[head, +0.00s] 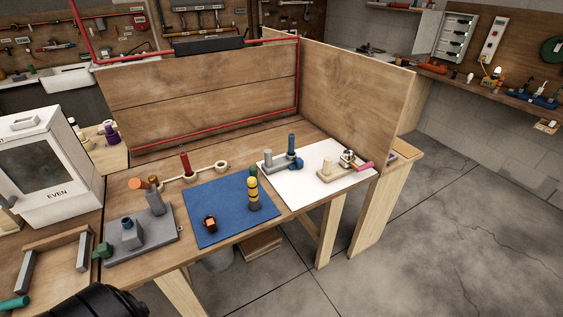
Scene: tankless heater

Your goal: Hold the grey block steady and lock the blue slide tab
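A long grey block (281,163) lies on the white sheet at the right of the workbench. A dark blue upright peg (291,144) stands on it, and a blue knob-like part (296,164) sits at its right end. Another grey block (131,235) with a small blue-grey top stands on a grey plate at the bench's left. I cannot tell which blue part is the slide tab, or whether it is locked. A dark rounded part of mine shows at the bottom left. No gripper fingers of mine are in view.
A blue mat (222,222) carries a yellow-and-black striped post (253,195) and a small orange-and-black piece (210,224). A white sheet (335,184) also carries a beige fixture (327,173). Wooden panels (340,95) wall the back and right. A white oven-like box (48,165) stands left.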

